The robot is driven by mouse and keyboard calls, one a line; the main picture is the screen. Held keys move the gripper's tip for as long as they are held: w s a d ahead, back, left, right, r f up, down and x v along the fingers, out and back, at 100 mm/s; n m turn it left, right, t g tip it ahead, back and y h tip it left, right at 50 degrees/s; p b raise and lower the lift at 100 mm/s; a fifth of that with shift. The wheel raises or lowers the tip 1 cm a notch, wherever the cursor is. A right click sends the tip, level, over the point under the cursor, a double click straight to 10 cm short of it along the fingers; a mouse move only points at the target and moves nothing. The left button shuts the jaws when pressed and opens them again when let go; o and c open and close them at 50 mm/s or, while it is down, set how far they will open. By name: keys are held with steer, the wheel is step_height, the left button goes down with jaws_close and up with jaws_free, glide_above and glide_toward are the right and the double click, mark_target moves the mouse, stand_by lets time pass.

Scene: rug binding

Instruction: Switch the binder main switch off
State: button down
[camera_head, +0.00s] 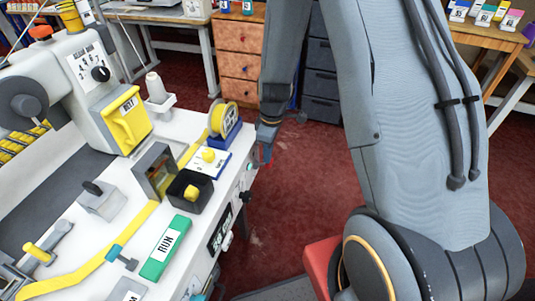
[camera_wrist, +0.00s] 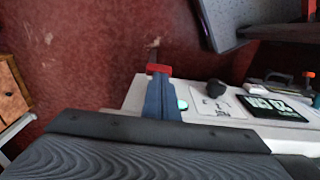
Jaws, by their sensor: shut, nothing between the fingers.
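The binder (camera_head: 140,190) is a white bench machine at the left of the head view. Its front panel shows edge-on there and more openly in the wrist view. A black knob (camera_wrist: 217,88) on a white marked plate (camera_wrist: 222,106) looks like the main switch; its marks are too small to read. The knob also shows in the head view (camera_head: 244,197). My gripper (camera_wrist: 158,69), blue with red tips, is shut and empty. It also shows in the head view (camera_head: 265,154), beside the panel's far end. In the wrist view it is left of the knob, apart from it.
A green lamp (camera_wrist: 182,104) is right beside my fingers. A dark display (camera_wrist: 272,108) with lit digits lies right of the knob. Red floor (camera_head: 300,195) before the panel is clear.

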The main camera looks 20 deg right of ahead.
steer(key=shift+s+d+f, duration=0.1)
steer(key=shift+d+f, duration=0.05)
steer(key=shift+d, duration=0.05)
steer(key=s+d+f+b, duration=0.2)
steer(key=d+f+b, duration=0.1)
steer(key=f+b, duration=0.3)
steer(key=shift+s+f+b, duration=0.15)
steer(key=shift+b, duration=0.85)
stand_by(1.3)
steer(key=s+d+r+p, duration=0.1)
steer(key=s+d+r, duration=0.1)
steer(key=r, duration=0.3)
steer(key=s+d+r+p, duration=0.1)
steer(key=s+d+r, duration=0.1)
steer(key=d+r, duration=0.2)
step_height(320, 180, up, 2)
steer(key=shift+s+r, duration=0.15)
steer(key=shift+s, duration=0.05)
stand_by(0.3)
